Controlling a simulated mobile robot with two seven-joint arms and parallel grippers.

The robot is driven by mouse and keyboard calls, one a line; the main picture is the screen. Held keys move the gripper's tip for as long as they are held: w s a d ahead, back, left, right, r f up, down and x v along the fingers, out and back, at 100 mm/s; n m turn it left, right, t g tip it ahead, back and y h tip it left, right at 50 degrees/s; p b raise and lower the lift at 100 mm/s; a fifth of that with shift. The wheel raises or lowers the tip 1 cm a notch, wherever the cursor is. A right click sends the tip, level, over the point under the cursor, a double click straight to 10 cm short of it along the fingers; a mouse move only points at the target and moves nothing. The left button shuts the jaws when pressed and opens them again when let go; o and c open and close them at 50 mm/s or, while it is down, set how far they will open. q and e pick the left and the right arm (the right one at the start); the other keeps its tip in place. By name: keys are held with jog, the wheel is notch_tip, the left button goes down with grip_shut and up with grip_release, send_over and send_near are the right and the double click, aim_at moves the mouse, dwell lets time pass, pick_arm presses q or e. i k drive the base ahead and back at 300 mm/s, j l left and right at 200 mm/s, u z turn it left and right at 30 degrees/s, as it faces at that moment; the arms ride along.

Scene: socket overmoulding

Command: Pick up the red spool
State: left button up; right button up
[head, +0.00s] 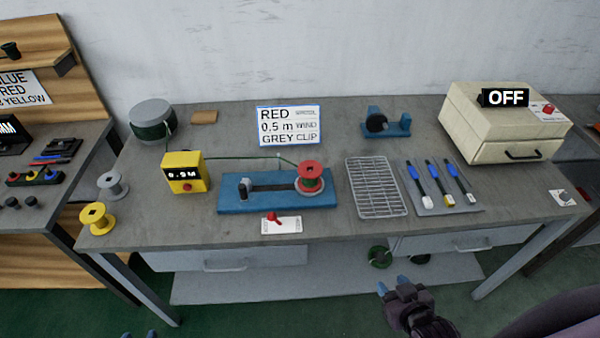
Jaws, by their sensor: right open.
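The red spool (311,171) sits upright at the right end of a blue winding base (264,204) on the grey workbench. Some green wire shows on it, and a green strand runs toward it from the yellow meter box (185,172). My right gripper (392,285) is open and empty, below and in front of the bench's front edge, well short of the spool. Only the two blue fingertips of my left gripper (139,334) show at the bottom edge, apart, with nothing seen between them.
A sign (290,126) reads RED, 0.5 m, GREY CLIP. A wire rack (376,187) and a tool mat (441,205) lie right of the base. A red-handled switch (281,224) is in front. Yellow (96,219) and grey (112,186) spools stand left.

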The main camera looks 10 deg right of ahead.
aim_at(309, 181)
jog(key=i+j+z, duration=0.15)
jog(key=j, duration=0.45)
jog(key=i+j+z, duration=0.15)
jog(key=j, duration=0.4)
jog(key=j+z, duration=0.15)
jog(key=j, duration=0.45)
jog(key=i, duration=0.05)
